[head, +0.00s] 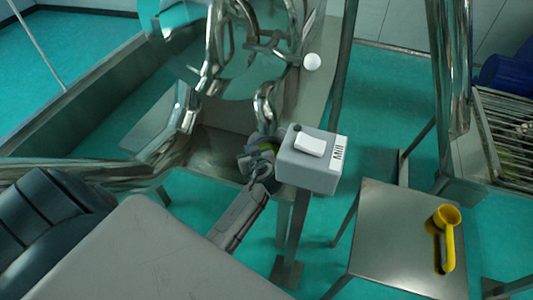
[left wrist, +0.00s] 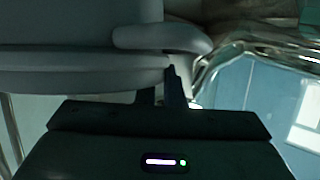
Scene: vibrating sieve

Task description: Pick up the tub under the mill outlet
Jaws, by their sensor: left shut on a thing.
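The white-grey box labelled "Mill" (head: 310,165) is in the middle of the head view. My left gripper (head: 262,165) is just left of it, seen small and partly covered. In the left wrist view, my left gripper's fingers (left wrist: 163,88) are shut at the lower edge of a smooth grey rounded body (left wrist: 75,75), which looks like the tub. A rounded grey lip (left wrist: 160,38) sticks out above the fingers. A small dark and yellow-green patch shows by the gripper in the head view; I cannot tell what it is. The mill outlet is not clearly visible. My right gripper is not in view.
A steel side table (head: 385,235) at the right holds a yellow scoop (head: 445,240). Shiny steel pipework (head: 265,105) and a steel frame post (head: 448,65) stand behind and around the mill. A slatted rack (head: 505,140) is at the far right. Green floor shows between the legs.

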